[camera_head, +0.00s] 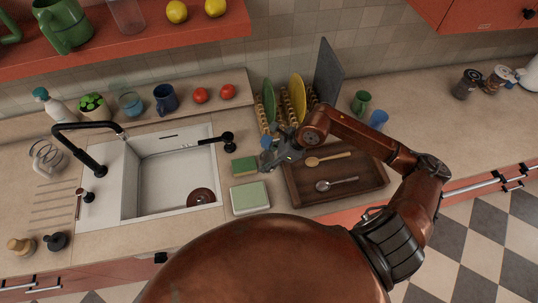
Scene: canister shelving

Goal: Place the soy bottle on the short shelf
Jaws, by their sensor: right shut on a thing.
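My right gripper (275,156) reaches in from the right, above the counter between the sink and the wooden tray. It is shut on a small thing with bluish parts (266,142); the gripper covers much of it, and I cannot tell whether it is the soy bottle. A low light shelf (185,112) stands behind the sink. It carries a plant, a glass, a dark blue mug and two tomatoes. A pale bottle with a teal cap (52,108) stands near its left end. No soy bottle can be made out for certain. My left gripper is not in view.
Beside the gripper are sponges (250,198), a dish rack with plates (297,88) and a tray (350,190) with spoons. The faucet (80,145) rises over the sink (175,185). A red upper shelf (120,48) overhangs the left. Jars (465,84) stand far right.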

